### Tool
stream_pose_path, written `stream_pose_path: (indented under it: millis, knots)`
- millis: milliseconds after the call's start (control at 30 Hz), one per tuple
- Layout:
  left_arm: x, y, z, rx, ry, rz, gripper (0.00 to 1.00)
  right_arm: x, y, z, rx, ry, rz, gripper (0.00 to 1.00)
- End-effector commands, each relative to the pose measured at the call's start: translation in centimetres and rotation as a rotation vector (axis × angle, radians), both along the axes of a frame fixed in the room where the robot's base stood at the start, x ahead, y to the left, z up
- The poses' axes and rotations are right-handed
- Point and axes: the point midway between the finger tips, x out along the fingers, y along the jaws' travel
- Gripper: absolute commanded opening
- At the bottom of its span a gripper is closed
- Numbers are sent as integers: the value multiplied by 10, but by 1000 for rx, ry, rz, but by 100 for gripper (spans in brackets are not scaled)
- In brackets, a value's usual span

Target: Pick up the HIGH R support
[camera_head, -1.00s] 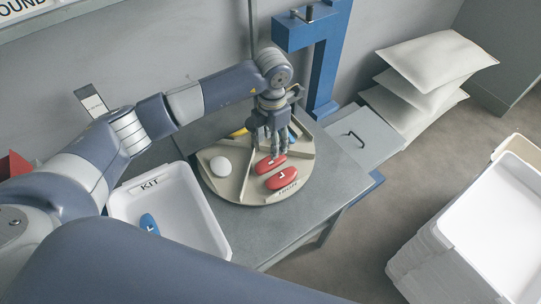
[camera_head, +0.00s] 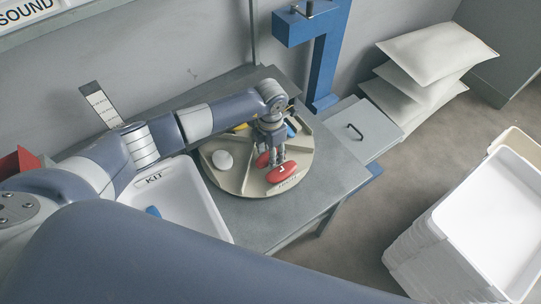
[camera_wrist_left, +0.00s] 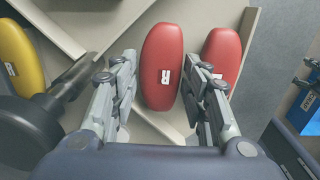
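The HIGH R support is a red oval pad (camera_wrist_left: 162,50) marked R in the left wrist view. It lies in a compartment of the round beige carousel (camera_head: 240,182). A second red pad (camera_wrist_left: 222,55) lies just right of it; its letter is not clear, and it also shows in the head view (camera_head: 284,172). My left gripper (camera_wrist_left: 161,88) is open, with fingers on both sides of the R pad's near half. I cannot tell whether they touch it. In the head view my left gripper (camera_head: 278,160) partly hides the R pad (camera_head: 262,160). My right gripper is not in view.
A white KIT tray (camera_head: 215,226) holding a blue piece (camera_head: 153,211) stands left of the carousel. A blue post (camera_head: 324,60) stands behind. White trays (camera_head: 480,215) are stacked at right.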

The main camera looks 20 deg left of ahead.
Motion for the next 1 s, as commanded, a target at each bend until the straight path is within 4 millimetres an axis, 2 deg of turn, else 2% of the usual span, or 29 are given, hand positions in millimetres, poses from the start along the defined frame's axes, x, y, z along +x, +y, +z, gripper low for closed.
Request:
stream_pose_path:
  millis: [533, 667, 800, 833, 1000]
  knots:
    - [1, 1, 4, 0, -1, 1, 24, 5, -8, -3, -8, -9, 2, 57]
    - [1, 1, 13, 0, -4, 1, 24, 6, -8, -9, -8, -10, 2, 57]
    - [2, 1, 31, 0, -5, 0, 24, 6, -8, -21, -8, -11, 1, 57]
    - [0, -1, 34, 0, -4, -3, 24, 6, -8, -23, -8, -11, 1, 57]
    - [-28, -33, 35, -3, -2, -8, 24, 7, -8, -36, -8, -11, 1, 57]
